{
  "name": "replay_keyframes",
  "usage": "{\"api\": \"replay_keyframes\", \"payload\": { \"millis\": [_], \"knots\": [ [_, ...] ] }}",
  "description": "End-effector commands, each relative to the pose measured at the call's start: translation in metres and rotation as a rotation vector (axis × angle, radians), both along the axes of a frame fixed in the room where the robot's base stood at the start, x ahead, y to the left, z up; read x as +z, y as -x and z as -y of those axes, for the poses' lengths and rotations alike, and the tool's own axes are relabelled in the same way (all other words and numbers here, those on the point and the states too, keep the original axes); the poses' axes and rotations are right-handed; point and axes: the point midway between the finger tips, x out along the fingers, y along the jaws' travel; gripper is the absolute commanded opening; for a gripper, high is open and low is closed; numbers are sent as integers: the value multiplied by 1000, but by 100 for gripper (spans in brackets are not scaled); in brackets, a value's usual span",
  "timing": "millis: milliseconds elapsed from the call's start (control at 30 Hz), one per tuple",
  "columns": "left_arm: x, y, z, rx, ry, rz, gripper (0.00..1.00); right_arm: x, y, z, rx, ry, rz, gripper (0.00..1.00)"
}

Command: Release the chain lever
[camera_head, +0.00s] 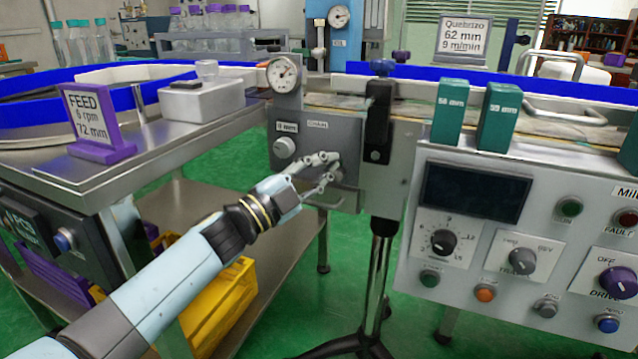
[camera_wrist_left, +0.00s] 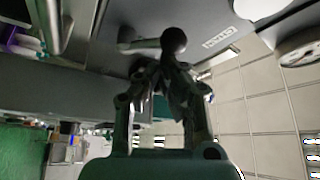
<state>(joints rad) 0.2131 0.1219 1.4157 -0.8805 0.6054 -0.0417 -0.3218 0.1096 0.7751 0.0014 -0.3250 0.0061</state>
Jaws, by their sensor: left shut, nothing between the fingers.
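My left gripper (camera_head: 334,166) reaches to the grey panel (camera_head: 348,135) below the conveyor's left end, its fingers shut and empty. In the left wrist view a short lever with a dark ball knob (camera_wrist_left: 173,40) sticks out from the panel. The fingertips of my left gripper (camera_wrist_left: 163,68) are just below that ball and overlap its lower side in the picture; I cannot tell whether they touch. In the head view the lever cannot be made out clearly behind the fingers. My right gripper is not in view.
A round grey knob (camera_head: 285,147) and a dial gauge (camera_head: 284,74) are left of and above the gripper. A black post clamp (camera_head: 379,118) stands close on the right. The control box (camera_head: 470,260) is further right. A steel table (camera_head: 180,150) is at left.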

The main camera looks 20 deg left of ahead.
Motion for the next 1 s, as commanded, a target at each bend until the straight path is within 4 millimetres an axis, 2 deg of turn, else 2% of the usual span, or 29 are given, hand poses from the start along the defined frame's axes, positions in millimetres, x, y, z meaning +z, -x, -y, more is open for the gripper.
{"api": "replay_keyframes", "payload": {
  "millis": [33, 367, 500, 733, 1000],
  "knots": [
    [-4, -1, 0, -1, 24, -2, 0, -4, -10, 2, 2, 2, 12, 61],
    [-3, -1, -7, 0, 104, -5, 0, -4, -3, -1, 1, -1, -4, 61],
    [-9, -1, -10, 0, 195, -9, 0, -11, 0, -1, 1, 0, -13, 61],
    [-12, -1, -14, -1, 343, -12, 0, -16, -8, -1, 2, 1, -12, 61],
    [-12, -2, -17, 0, 363, -12, 0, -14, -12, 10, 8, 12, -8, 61]
  ]
}}
